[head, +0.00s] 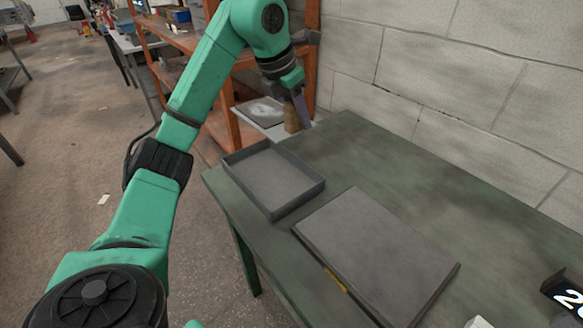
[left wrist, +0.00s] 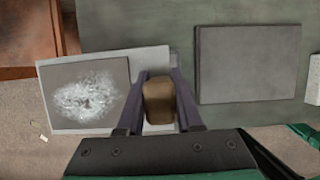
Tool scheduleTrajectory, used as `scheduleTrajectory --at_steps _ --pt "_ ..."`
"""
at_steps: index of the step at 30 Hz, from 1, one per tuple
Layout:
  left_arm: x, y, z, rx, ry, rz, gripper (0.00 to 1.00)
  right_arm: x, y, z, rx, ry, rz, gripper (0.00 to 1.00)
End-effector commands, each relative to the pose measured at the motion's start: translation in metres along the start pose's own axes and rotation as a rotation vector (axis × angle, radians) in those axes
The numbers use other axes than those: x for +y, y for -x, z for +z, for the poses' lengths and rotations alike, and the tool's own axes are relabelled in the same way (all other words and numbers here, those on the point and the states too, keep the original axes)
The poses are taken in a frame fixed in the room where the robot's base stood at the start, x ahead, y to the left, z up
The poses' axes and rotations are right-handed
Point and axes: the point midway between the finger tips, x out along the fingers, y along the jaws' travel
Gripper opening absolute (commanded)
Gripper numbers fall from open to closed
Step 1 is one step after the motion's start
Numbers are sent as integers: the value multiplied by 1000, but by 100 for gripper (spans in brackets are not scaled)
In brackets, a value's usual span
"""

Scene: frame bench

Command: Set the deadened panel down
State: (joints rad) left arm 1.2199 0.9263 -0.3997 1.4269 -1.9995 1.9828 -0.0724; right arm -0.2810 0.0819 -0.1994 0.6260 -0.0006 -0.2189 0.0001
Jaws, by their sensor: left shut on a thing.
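The panel (head: 262,112) is a pale plate with a grey pad on it that bears a white smear. It hangs level past the table's far left corner; the smear shows clearly in the left wrist view (left wrist: 85,98). A brown block (left wrist: 158,100) sits at the panel's right end, like a handle. My left gripper (head: 297,112) is shut on this block, one finger on each side. The block partly hides the panel's end. My right gripper is not in view.
The green table (head: 335,150) holds an empty shallow grey tray (head: 247,160) and a flat dark grey slab (head: 375,255). A block wall (head: 450,90) runs behind the table. An orange shelf (head: 215,130) stands to the left. The table's far right part is bare.

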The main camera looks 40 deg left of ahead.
Motion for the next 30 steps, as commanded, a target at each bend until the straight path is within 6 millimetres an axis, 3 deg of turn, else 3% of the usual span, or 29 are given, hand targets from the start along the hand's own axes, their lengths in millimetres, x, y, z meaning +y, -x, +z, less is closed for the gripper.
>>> scheduleTrajectory --at_steps 3,9,13,18,22,30 --pt "0 -31 -15 7 0 1 0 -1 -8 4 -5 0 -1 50" --pt "0 -93 -41 8 0 0 0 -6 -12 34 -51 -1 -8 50" --pt "0 -127 -55 6 0 -1 0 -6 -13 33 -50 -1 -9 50" --pt "-1 -153 -65 3 0 -2 0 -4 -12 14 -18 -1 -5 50" --pt "0 -174 -74 3 -1 -2 0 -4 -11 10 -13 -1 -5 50" --pt "0 -179 -75 -1 -1 1 0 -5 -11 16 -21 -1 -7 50"
